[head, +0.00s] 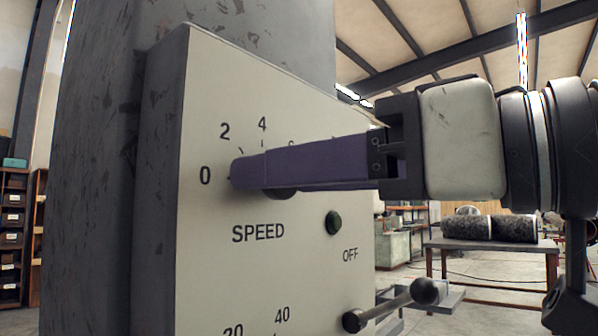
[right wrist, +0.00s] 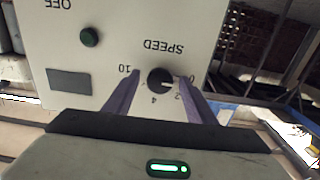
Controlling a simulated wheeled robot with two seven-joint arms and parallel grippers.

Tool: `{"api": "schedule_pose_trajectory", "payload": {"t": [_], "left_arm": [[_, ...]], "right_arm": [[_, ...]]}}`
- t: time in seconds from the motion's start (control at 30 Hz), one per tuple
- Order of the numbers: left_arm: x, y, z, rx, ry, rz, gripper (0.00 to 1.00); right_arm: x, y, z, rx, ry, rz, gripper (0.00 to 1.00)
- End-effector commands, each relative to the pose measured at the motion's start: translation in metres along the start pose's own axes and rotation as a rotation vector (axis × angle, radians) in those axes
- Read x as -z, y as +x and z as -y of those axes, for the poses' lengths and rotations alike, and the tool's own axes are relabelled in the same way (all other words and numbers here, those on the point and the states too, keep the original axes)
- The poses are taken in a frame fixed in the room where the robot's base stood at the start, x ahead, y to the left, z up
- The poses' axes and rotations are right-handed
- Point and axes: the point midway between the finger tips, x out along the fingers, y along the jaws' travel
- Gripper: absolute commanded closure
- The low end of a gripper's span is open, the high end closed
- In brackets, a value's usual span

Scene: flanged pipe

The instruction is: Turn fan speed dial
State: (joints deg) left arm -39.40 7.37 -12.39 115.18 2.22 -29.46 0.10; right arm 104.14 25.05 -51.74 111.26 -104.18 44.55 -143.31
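The speed dial (right wrist: 160,80) is a round dark knob on the pale control panel (head: 215,75), above the word SPEED, with numbers around it from 0 to 10. In the head view only the dial's lower edge (head: 281,194) shows beneath my purple fingers. My right gripper (head: 240,173) reaches in from the right, level with the dial. In the right wrist view my right gripper (right wrist: 160,75) is open, with one finger on each side of the dial and a gap to it on both sides. My left gripper is not in view.
A green button (head: 334,223) marked OFF sits below right of the dial. A lever with a round black knob (head: 425,291) sticks out lower down. A grey column (head: 95,150) stands behind the panel. A table (head: 490,246) with dark rolls is in the background.

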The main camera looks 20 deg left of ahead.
Motion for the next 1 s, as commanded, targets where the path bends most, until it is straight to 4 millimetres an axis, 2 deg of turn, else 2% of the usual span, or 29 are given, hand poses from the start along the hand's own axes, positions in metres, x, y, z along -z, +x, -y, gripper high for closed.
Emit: {"api": "schedule_pose_trajectory", "payload": {"t": [0.17,0.27,0.5,0.7,0.83,1.0], "left_arm": [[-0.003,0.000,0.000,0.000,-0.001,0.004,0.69],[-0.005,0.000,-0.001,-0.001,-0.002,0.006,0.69],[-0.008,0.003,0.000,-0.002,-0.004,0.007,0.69],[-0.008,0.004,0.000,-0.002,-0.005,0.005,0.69],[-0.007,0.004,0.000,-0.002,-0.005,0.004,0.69],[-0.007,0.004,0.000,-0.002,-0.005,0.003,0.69]], "right_arm": [[0.000,-0.003,0.000,-0.001,0.001,-0.001,0.49],[0.000,-0.014,-0.001,-0.002,0.001,-0.003,0.49],[-0.001,-0.061,-0.001,-0.004,0.000,-0.002,0.49],[0.000,-0.092,-0.001,-0.003,0.001,-0.002,0.49],[0.000,-0.102,0.000,-0.001,0.000,0.000,0.49],[0.000,-0.103,0.000,0.000,-0.001,0.000,0.49]]}}
